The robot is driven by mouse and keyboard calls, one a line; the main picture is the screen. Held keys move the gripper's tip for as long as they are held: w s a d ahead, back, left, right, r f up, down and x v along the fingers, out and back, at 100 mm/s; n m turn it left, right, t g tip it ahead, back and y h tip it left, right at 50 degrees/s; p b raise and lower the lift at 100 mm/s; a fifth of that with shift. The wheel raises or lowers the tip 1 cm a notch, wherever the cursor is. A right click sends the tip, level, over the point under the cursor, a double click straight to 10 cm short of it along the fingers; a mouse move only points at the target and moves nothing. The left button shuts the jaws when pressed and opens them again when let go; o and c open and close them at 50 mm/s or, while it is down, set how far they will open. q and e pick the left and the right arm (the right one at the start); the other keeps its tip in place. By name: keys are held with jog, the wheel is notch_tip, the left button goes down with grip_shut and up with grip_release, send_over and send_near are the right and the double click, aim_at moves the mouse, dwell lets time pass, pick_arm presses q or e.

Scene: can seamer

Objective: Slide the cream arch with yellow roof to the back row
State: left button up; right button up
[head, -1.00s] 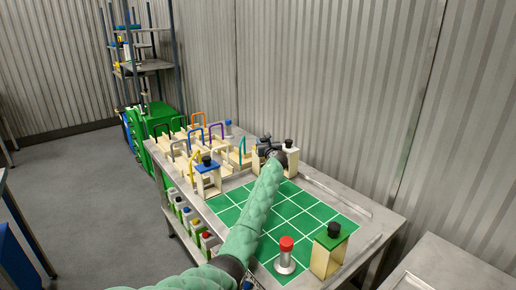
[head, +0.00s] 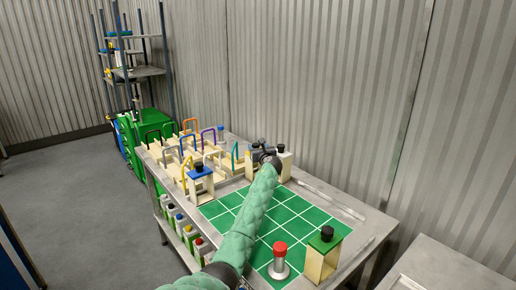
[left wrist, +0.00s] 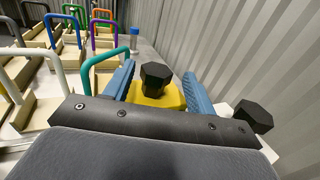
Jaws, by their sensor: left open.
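The yellow roof (left wrist: 150,97) of the arch, with a black knob on top, shows in the left wrist view between my two blue fingers. Its cream body is hidden below the gripper's dark crossbar. My left gripper (head: 266,157) is open, its fingers on either side of the yellow roof; it also shows in the left wrist view (left wrist: 159,78). I cannot tell whether the fingers touch the roof. In the head view the gripper hides most of this arch. My right gripper is not in view.
A white-roofed arch (head: 284,165) stands just right of my left gripper. A blue-roofed arch (head: 200,184) stands at the mat's left corner. The green gridded mat (head: 290,212) is mostly clear, with a red-topped post (head: 280,262) and green-roofed arch (head: 322,256) near its front. Several handled blocks crowd the back left.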

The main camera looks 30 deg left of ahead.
pick_arm(q)
jog(key=b+v, duration=0.1)
jog(key=v, duration=0.6)
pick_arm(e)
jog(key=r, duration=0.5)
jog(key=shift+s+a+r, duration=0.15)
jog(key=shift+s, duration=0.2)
pick_arm(q)
jog(key=shift+w+d, duration=0.1)
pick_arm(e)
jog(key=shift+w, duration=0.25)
pick_arm(q)
jog(key=shift+f, duration=0.15)
